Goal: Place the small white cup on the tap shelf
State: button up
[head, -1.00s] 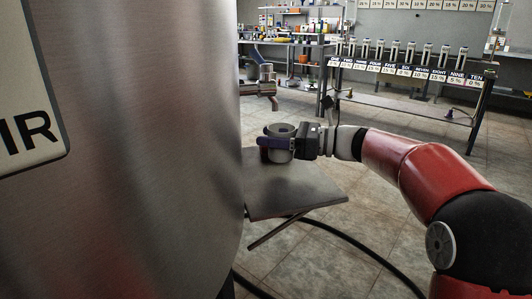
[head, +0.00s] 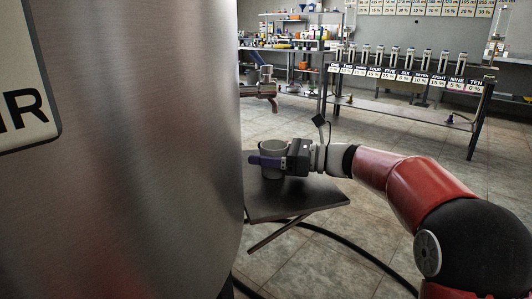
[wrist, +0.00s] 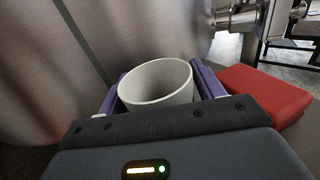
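The small white cup (head: 272,147) is upright and sits between the purple fingers of my gripper (head: 267,161). The wrist view shows the cup (wrist: 155,84) open at the top and empty as far as I can see, with one finger of my gripper (wrist: 160,88) on each side. My gripper looks shut on it. The tap shelf (head: 300,200) is a flat metal plate on the side of the tank. The cup is over the shelf's back part.
The steel tank (head: 150,150) fills the left side, close to the cup. A metal tap (head: 262,90) sticks out above and behind the shelf. A black hose (head: 340,245) runs on the floor below. A numbered dispenser rack (head: 410,75) stands farther back. The shelf's front is bare.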

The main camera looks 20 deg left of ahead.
jog(key=shift+r, duration=0.15)
jog(key=shift+d, duration=0.35)
jog(key=d, duration=0.3)
jog(key=d+p, duration=0.1)
jog(key=d, duration=0.3)
jog(key=w+d, duration=0.1)
jog(key=d, duration=0.3)
jog(key=shift+d+p, duration=0.15)
jog(key=shift+p, duration=0.15)
jog(key=s+n+h, duration=0.1)
jog(key=s, duration=0.1)
jog(key=s+d+n+h+p, duration=0.1)
jog(key=s, duration=0.2)
jog(key=s+n+h+p, duration=0.1)
jog(key=s+h, duration=0.1)
jog(key=shift+s+d+t, duration=0.2)
jog(key=shift+d+t, duration=0.05)
jog(key=shift+t, duration=0.15)
jog(key=s+d+f+n+t+h+p, duration=0.2)
jog(key=s+d+n+h, duration=0.2)
jog(key=s+d, duration=0.3)
jog(key=s+d+f+n+t+h+p, duration=0.2)
jog(key=s+d+n+h, duration=0.3)
jog(key=s+d, duration=0.2)
jog(key=s+d+f+n+t+h+p, duration=0.1)
jog(key=s+d+f+n+t+h, duration=0.1)
jog(key=s+d+n+h, duration=0.3)
jog(key=shift+s+d+p, duration=0.4)
jog(key=shift+s+d, duration=0.65)
jog(key=shift+s, duration=0.05)
